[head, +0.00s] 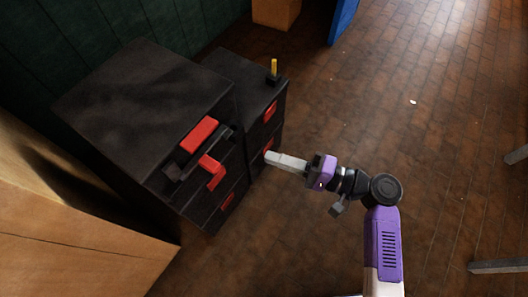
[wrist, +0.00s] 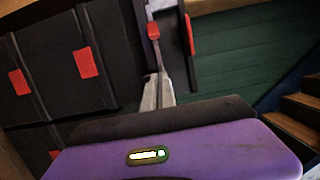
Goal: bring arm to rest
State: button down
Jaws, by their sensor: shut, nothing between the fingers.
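My arm (head: 384,240) is stretched out to the left over the brown floor, bent at a dark elbow-like joint. My gripper (head: 268,157) is at its end, with light grey fingers together and nothing between them. The fingertips are near the front of the dark boxes; I cannot tell whether they touch. In the wrist view the fingers (wrist: 158,94) point toward a dark box front with red latches.
A large dark box (head: 140,100) with red latches stands at left, a smaller one (head: 240,75) behind it with a yellow-and-black item (head: 274,70) on top. A wooden piece (head: 70,240) fills the lower left. Floor (head: 440,130) at right is mostly clear.

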jog(key=shift+d, duration=0.1)
dwell(0.5)
jog(key=w+d+f+m+t+h, duration=0.3)
jog(key=w+d+f+t+h, duration=0.2)
jog(key=d+h, duration=0.3)
jog(key=s+d+r+n+t+h, duration=0.1)
jog(key=s+d+t+h, duration=0.1)
jog(key=s+d+h, duration=0.7)
jog(key=s+a+r+n, duration=0.1)
jog(key=s+r+n, duration=0.3)
jog(key=s, duration=0.7)
jog(key=s+a+r+n, duration=0.25)
jog(key=s+r, duration=0.45)
jog(key=s, duration=0.5)
notch_tip(320, 180, up, 15)
jog(key=d+p, duration=0.1)
jog(key=p, duration=1.4)
jog(key=shift+w+y, duration=0.3)
jog(key=shift+w, duration=0.15)
